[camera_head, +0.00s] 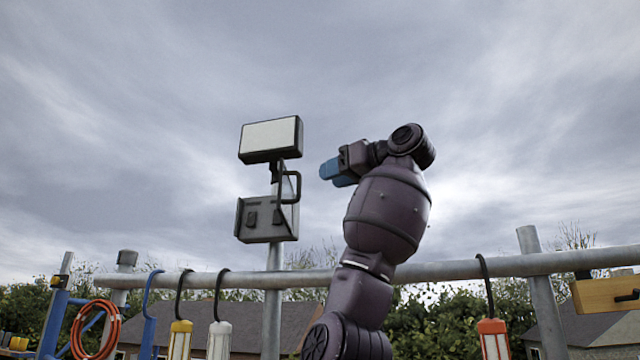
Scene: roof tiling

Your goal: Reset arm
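My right arm rises from the bottom middle. Its gripper (336,173) is bent over to the left at the top, with blue fingers against the sky. The two fingers look close together, but the angle does not show whether there is a gap. I see nothing held in them. The gripper is to the right of the lamp in the picture. My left gripper is not in view.
A work lamp (271,139) with a grey box (265,218) stands on a post. A metal rail (463,269) crosses behind my arm. Hooked lights, including an orange-capped one (492,338), and an orange cable coil (95,329) hang there. Open sky lies above.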

